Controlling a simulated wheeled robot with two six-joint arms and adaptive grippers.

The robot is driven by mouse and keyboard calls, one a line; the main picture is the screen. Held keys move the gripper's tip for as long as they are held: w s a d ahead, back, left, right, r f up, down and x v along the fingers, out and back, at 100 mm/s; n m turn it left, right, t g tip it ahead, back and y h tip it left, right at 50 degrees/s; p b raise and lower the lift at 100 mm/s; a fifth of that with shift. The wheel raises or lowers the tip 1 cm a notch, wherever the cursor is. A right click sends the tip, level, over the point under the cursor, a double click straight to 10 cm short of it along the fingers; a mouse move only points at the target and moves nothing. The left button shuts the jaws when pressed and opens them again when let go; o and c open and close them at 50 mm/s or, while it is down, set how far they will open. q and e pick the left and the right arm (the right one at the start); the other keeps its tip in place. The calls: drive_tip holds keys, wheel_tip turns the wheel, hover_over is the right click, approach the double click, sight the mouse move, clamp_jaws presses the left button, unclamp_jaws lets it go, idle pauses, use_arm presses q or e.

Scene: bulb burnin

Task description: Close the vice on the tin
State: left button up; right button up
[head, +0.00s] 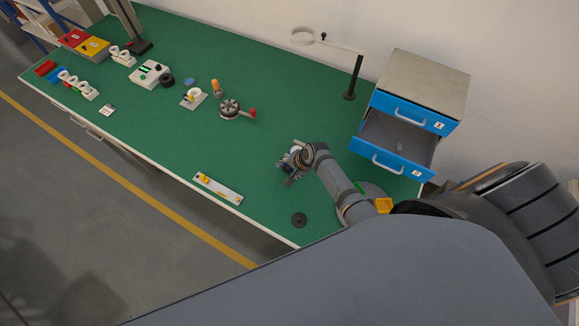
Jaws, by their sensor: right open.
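A round grey device with a red handle (232,108) stands on the green bench near its middle; it looks like the vice, but its jaws are too small to make out. I cannot tell for sure which thing is the tin, or whether one sits in that device. My right gripper (287,168) is open, low over the bench, to the right of and nearer than the red-handled device, and apart from it. A small pale and blue patch shows at the gripper; I cannot tell if it is a separate thing. My left gripper is out of view.
A blue drawer cabinet (412,85) with an open drawer stands at the right, beside a lamp post (354,78). A pale strip with yellow parts (217,188) lies at the front edge, a dark disc (299,219) near the corner. Several boxes and fixtures stand left.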

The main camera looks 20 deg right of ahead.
drive_tip(key=v, duration=1.1)
drive_tip(key=shift+r, duration=0.4)
drive_tip(key=shift+s+d, duration=0.1)
